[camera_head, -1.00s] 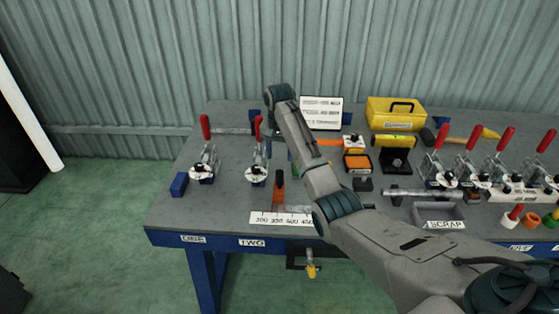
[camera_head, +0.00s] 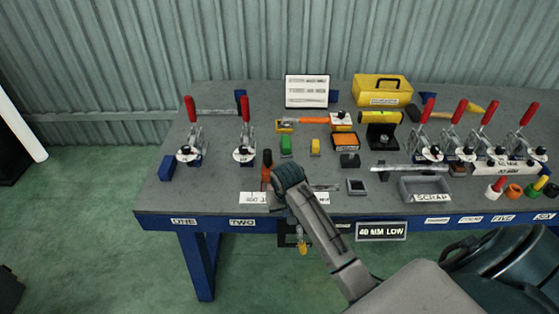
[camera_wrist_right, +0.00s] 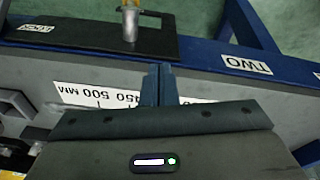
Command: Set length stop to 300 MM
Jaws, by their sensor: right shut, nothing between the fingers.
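The white length scale (camera_head: 255,198) lies along the bench's front edge, partly hidden by my right arm. In the right wrist view the scale (camera_wrist_right: 85,97) is upside down; 450 and 500 MM are readable, and lower marks are covered by my gripper. An orange-red upright handle (camera_head: 266,170) stands behind the scale, just left of my right wrist; I cannot tell whether it belongs to the stop. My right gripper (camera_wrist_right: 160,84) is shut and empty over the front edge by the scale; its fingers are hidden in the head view. My left gripper is out of view.
A black bracket (camera_wrist_right: 60,32) with a metal and yellow knob (camera_wrist_right: 130,22) juts from the front edge near my fingers. Red-handled clamps (camera_head: 243,145) stand left and right. A SCRAP tray (camera_head: 425,188) and a 40 MM LOW sign (camera_head: 381,231) are to the right.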

